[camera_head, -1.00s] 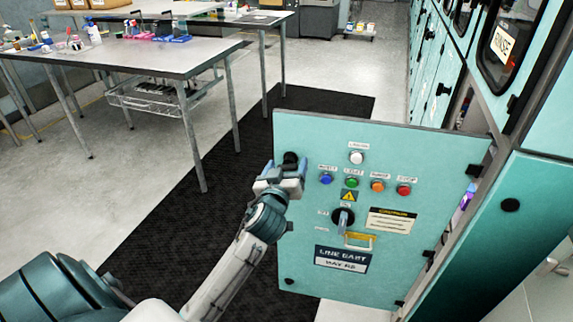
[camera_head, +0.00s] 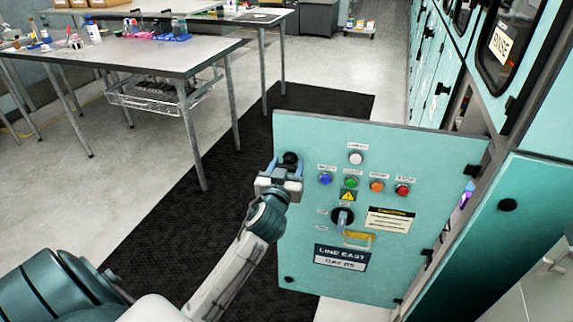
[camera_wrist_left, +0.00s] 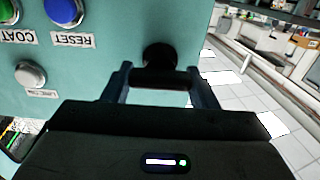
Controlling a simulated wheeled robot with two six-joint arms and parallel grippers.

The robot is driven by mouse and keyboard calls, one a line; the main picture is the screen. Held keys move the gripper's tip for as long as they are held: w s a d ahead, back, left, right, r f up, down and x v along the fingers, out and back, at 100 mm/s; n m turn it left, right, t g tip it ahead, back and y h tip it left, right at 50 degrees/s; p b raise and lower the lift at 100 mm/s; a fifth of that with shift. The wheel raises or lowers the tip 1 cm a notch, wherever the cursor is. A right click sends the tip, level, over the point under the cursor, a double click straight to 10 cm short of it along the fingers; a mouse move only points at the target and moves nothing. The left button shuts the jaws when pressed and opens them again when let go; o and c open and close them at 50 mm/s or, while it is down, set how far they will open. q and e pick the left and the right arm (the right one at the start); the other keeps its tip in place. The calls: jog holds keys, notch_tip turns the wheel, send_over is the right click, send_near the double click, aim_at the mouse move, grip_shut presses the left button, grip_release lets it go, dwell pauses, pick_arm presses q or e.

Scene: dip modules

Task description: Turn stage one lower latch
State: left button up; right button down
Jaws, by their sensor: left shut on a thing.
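A teal door panel (camera_head: 310,220) stands swung out from the cabinet line at the right. A round black latch (camera_head: 290,158) sits near its upper left corner. A smaller black round part (camera_head: 289,280) shows at its lower left corner, and nothing touches it. My left gripper (camera_head: 281,172) is at the upper latch. In the left wrist view my left gripper (camera_wrist_left: 158,82) has its two fingers closed on the black bar of this latch (camera_wrist_left: 159,56). The fingers hide part of the latch in the head view. My right gripper is not in view.
The panel bears coloured buttons (camera_head: 350,182), a rotary switch (camera_head: 342,217) and a yellow-topped padlock-like part (camera_head: 359,239). A teal cabinet door (camera_head: 500,240) is at the right. A black floor mat (camera_head: 225,190) lies left of the panel, with a grey worktable (camera_head: 150,57) behind.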

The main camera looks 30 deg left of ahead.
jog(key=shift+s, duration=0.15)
pick_arm(q)
jog(key=o, duration=1)
jog(key=shift+s+d, duration=0.1)
jog(key=shift+s, duration=0.15)
jog(key=shift+b+v, duration=1.15)
jog(key=shift+v, duration=4.05)
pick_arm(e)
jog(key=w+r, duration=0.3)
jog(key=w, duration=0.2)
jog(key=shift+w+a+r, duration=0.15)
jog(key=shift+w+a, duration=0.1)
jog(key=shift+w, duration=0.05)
